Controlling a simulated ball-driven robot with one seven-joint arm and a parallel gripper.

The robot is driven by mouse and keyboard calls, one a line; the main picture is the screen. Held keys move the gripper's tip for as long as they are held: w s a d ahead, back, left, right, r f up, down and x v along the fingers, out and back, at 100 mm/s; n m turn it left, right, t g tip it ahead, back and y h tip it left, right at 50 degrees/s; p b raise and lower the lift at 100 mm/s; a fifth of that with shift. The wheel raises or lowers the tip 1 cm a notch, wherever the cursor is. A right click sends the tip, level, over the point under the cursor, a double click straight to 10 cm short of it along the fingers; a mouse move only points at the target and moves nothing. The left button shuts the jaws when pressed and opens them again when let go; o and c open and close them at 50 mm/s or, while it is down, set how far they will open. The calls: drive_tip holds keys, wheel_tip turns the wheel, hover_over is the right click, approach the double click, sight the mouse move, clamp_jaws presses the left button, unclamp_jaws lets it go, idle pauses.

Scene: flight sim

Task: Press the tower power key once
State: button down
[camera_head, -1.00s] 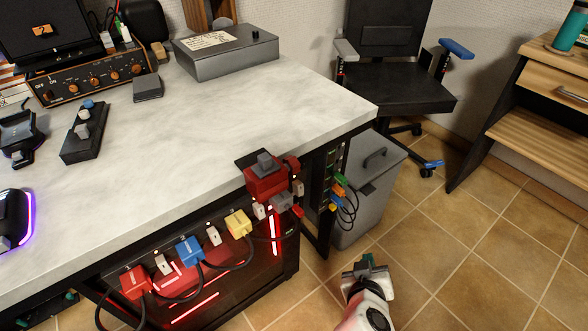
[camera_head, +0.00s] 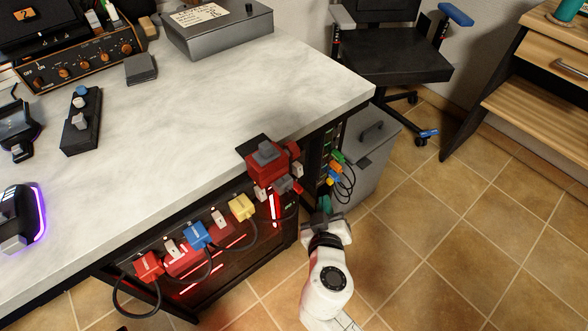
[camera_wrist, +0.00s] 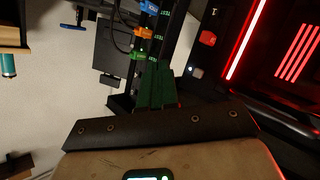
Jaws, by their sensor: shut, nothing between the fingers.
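The black computer tower with glowing red strips (camera_head: 232,277) stands under the desk; it also shows at the right of the wrist view (camera_wrist: 272,70). In the wrist view a small red key (camera_wrist: 208,38) and a small pale, lit spot (camera_wrist: 197,72) sit on a dark face left of the long red strip. I cannot tell for sure which is the power key. My gripper (camera_head: 325,205) is shut and empty, low beside the desk's right end, below the coloured plugs. Its green fingers (camera_wrist: 155,88) point toward the tower's end, apparently without touching it.
A red clamp-like device (camera_head: 268,172) hangs at the desk corner. Green, orange and blue plugs with cables (camera_head: 336,169) sit close above my gripper. A grey bin (camera_head: 375,150) stands behind, beside a black chair (camera_head: 390,50). Tiled floor at right is clear.

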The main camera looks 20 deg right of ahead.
drive_tip(key=w+a+b, duration=0.1)
drive_tip(key=w+a, duration=0.1)
drive_tip(key=w, duration=0.5)
drive_tip(key=shift+w+a, duration=0.25)
drive_tip(key=shift+w, duration=0.05)
drive_tip(key=shift+w, duration=0.15)
idle(1.8)
drive_tip(key=shift+w+a+b, duration=0.15)
drive_tip(key=shift+w+b, duration=0.15)
drive_tip(key=shift+b, duration=0.1)
drive_tip(key=shift+w+a, duration=0.15)
drive_tip(key=shift+w, duration=0.25)
idle(0.7)
drive_tip(key=shift+s, duration=0.15)
drive_tip(key=shift+s+d, duration=0.3)
drive_tip(key=shift+s, duration=0.4)
drive_tip(key=shift+s+d, duration=0.25)
drive_tip(key=shift+s, duration=0.55)
drive_tip(key=shift+s+d, duration=0.25)
drive_tip(key=shift+s, duration=0.55)
drive_tip(key=shift+s+d, duration=0.25)
drive_tip(key=shift+s, duration=0.55)
